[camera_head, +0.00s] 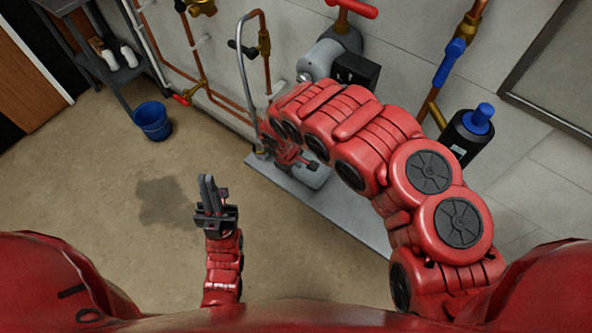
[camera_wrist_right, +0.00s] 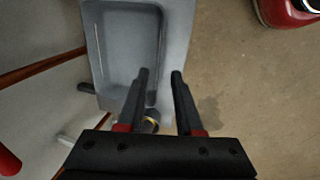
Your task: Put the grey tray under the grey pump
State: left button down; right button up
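The grey pump (camera_head: 322,58) is on the pipework by the wall in the head view, with a red handle above it. The grey tray (camera_wrist_right: 98,30) is a shallow, rimmed tray in the right wrist view, on a light grey slab. In the head view my right arm mostly hides the tray. My right gripper (camera_wrist_right: 160,74) is open, its fingertips near the tray's right-hand rim; I cannot tell if they touch it. It also shows in the head view, low by the slab. My left gripper (camera_head: 209,182) is over bare floor, and its finger gap is unclear.
The slab (camera_head: 345,208) lies along the wall's foot. A bent grey pipe (camera_head: 243,75) and copper pipes stand behind it. A blue bucket (camera_head: 152,121) stands at the left. A black, blue-topped unit (camera_head: 465,138) is at the right.

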jog(key=shift+p+v, duration=0.35)
jog(key=shift+v, duration=0.85)
